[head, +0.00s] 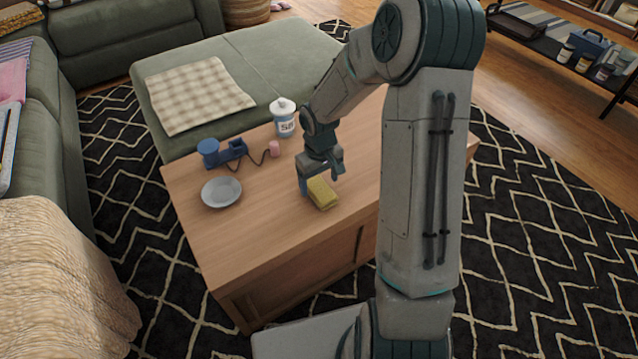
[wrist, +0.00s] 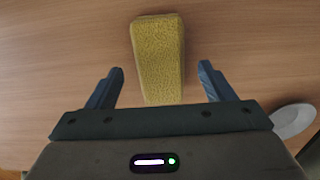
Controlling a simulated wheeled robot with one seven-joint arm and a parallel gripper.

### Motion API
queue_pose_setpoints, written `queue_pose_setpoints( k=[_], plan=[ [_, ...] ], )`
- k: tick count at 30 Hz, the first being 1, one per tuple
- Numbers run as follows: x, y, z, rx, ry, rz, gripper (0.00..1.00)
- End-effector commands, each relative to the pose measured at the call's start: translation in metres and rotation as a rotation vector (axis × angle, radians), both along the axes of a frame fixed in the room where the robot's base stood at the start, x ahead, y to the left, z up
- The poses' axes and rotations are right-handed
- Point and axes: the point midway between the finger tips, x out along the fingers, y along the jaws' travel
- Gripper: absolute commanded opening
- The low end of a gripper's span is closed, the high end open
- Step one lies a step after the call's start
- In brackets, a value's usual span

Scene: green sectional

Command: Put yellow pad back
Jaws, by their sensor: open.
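The yellow pad (head: 322,194) lies on the wooden table near its front edge, in the head view. My gripper (head: 319,185) is just above the pad and beside it, pointing down. In the wrist view the yellow pad (wrist: 159,58) lies ahead of my gripper (wrist: 160,80), its near end between the two spread fingers. The fingers are apart and a gap shows on each side of the pad. The near end of the pad is hidden behind the gripper body.
A green sectional (head: 270,70) adjoins the table's far side. A dark shelf (head: 560,60) holds several jars. The table's front left is clear.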

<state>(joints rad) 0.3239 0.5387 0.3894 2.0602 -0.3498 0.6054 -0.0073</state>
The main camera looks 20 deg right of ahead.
Motion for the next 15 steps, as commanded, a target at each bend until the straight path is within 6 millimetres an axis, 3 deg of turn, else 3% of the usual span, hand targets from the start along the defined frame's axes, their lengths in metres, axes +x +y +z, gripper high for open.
queue_pose_setpoints(
  k=[1, 6, 15],
  plan=[
    [0.001, 0.0, 0.019, -0.001, -0.003, 0.0, 0.76],
    [0.001, 0.0, 0.056, -0.001, -0.004, -0.001, 0.76],
    [0.0, 0.0, 0.088, -0.001, -0.001, 0.0, 0.76]
  ],
)
